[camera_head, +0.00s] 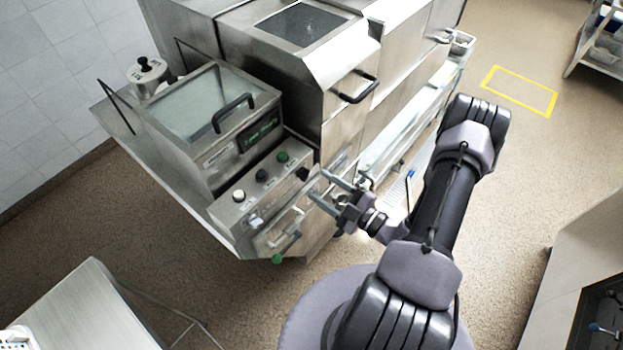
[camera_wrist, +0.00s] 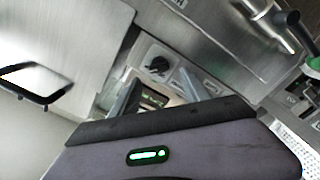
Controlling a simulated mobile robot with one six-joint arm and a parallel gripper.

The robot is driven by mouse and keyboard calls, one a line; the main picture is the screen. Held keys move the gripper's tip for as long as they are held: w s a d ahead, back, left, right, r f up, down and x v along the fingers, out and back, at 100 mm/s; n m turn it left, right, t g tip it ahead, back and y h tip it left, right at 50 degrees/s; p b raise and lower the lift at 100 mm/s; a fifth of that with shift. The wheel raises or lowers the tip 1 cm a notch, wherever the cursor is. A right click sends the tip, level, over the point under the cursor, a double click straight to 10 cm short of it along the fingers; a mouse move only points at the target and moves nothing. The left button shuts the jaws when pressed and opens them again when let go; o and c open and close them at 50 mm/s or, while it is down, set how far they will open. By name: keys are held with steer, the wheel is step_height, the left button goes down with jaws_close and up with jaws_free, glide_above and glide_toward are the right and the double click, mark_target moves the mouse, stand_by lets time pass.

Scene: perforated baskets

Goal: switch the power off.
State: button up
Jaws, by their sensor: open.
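A steel machine (camera_head: 222,165) has a sloped control panel (camera_head: 232,208) with a white button (camera_head: 239,195), a black knob (camera_head: 262,175), a green button (camera_head: 282,157) and a dark switch (camera_head: 302,173) at its right end. Its display (camera_head: 258,131) shows green text. In the wrist view a black rotary switch (camera_wrist: 158,63) sits on a steel plate just beyond my fingers. I cannot read which control is marked power. My gripper (camera_head: 318,184) is open and empty, its fingers pointing at the panel's right end; in the wrist view my gripper (camera_wrist: 160,90) partly covers the panel.
A black handle (camera_head: 234,112) is on the lid, and another (camera_head: 355,87) is on the taller unit. A steel table (camera_head: 80,312) stands at lower left.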

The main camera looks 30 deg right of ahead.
mark_target(307, 179)
steer(key=x, duration=0.4)
steer(key=shift+w, duration=0.1)
jaws_close()
steer(key=n+b, duration=0.1)
steer(key=n, duration=0.3)
steer(key=shift+a+f, duration=0.1)
steer(key=n+b, duration=0.1)
steer(key=n, duration=0.3)
steer(key=shift+f+n, duration=0.15)
steer(key=shift+n, duration=0.25)
steer(key=shift+f+n+b, duration=0.15)
steer(key=shift+n+b, duration=1.95)
steer(key=shift+n, duration=2.4)
